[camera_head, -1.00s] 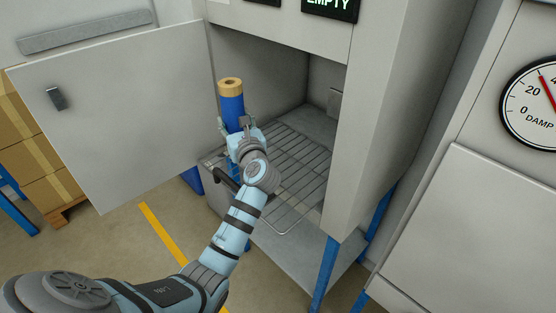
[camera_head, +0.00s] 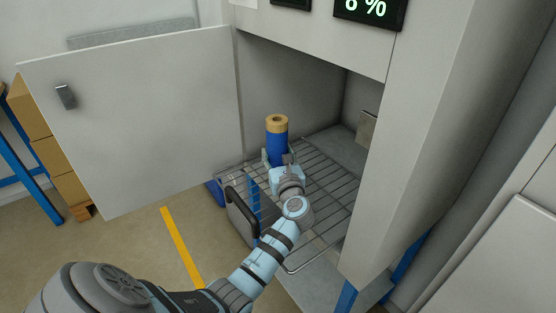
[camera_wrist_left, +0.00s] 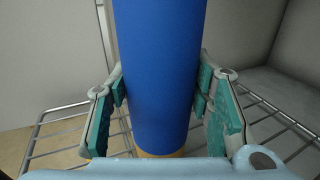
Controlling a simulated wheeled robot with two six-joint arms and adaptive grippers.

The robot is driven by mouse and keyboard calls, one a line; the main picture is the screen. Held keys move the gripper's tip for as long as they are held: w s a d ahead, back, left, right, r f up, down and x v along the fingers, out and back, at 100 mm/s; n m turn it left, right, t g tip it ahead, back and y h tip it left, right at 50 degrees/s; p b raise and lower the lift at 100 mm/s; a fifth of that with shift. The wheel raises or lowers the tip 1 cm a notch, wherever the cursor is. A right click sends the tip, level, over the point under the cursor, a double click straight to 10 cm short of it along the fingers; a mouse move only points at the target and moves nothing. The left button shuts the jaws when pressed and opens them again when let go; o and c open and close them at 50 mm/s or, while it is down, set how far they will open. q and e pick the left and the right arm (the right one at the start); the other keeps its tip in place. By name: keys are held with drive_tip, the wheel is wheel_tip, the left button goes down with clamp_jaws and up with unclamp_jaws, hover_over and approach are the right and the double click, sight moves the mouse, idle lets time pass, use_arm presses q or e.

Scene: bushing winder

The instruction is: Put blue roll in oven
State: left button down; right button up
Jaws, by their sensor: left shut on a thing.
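The blue roll (camera_head: 277,143) stands upright at the oven's wire rack, with a tan end on top. My left gripper (camera_head: 279,165) is shut on the roll low on its body. In the left wrist view the blue roll (camera_wrist_left: 158,75) fills the middle, between the teal pads of my left gripper (camera_wrist_left: 160,100); its tan lower end shows near the rack. The oven (camera_head: 310,50) is open, its door (camera_head: 135,120) swung out to the left. The wire rack (camera_head: 325,185) extends out of the opening. My right gripper is not in view.
A display (camera_head: 370,10) above the opening reads a percent value. A dark handle (camera_head: 241,212) sits at the rack's front left. Cardboard boxes (camera_head: 50,160) stand at the far left. The rack right of the roll is clear.

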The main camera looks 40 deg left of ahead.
use_arm(q)
drive_tip(key=shift+w, duration=0.2)
drive_tip(key=shift+s, duration=0.1)
drive_tip(key=c, duration=0.9)
unclamp_jaws()
drive_tip(key=shift+s, duration=0.15)
drive_tip(key=shift+c, duration=0.2)
drive_tip(key=shift+o, duration=0.6)
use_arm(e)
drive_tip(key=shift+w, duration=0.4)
use_arm(q)
drive_tip(key=shift+r, duration=0.2)
drive_tip(key=p+v, duration=0.1)
drive_tip(key=v, duration=1.1)
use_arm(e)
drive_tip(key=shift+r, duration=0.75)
